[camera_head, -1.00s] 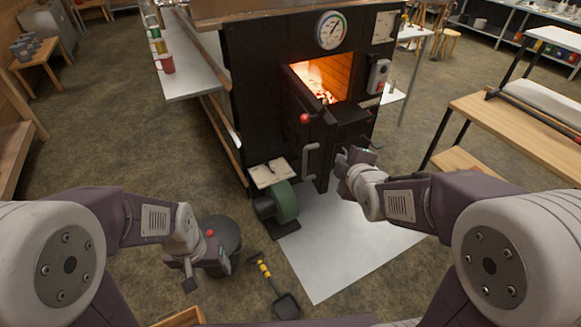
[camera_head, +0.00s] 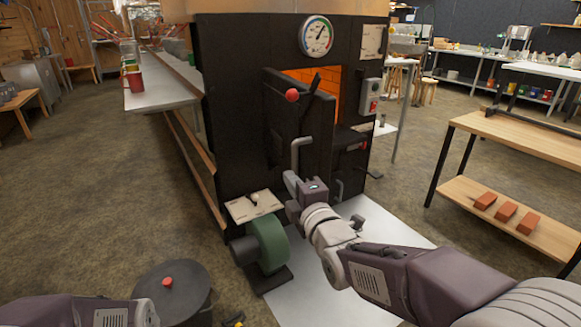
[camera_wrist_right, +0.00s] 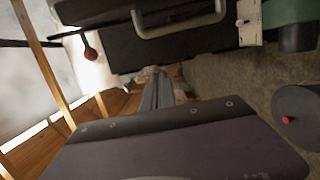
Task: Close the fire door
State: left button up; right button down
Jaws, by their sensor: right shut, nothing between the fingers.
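The black fire door (camera_head: 312,125) of the evaporator stands partly open, with the orange firebox (camera_head: 327,82) showing beyond it. A grey handle (camera_head: 300,147) is on the door, and a lever with a red knob (camera_head: 292,95) is at its top. My right gripper (camera_head: 290,184) is shut and empty, just below the handle in the head view; I cannot tell whether it touches the door. In the right wrist view, the shut fingers (camera_wrist_right: 157,82) point toward the dark door, with its handle (camera_wrist_right: 180,27) above them. Only my left forearm shows, at bottom left; its gripper is out of frame.
A green blower (camera_head: 268,243) stands on the floor left of my right gripper. A dark lidded bucket (camera_head: 173,300) is at lower left. A wooden bench with several bricks (camera_head: 505,212) stands at right. A pale floor sheet (camera_head: 325,290) lies before the evaporator.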

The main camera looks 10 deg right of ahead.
jog(key=w+d+b, duration=0.2)
jog(key=w+b, duration=0.1)
jog(key=w, duration=0.8)
jog(key=shift+b, duration=0.4)
jog(key=shift+d, duration=0.15)
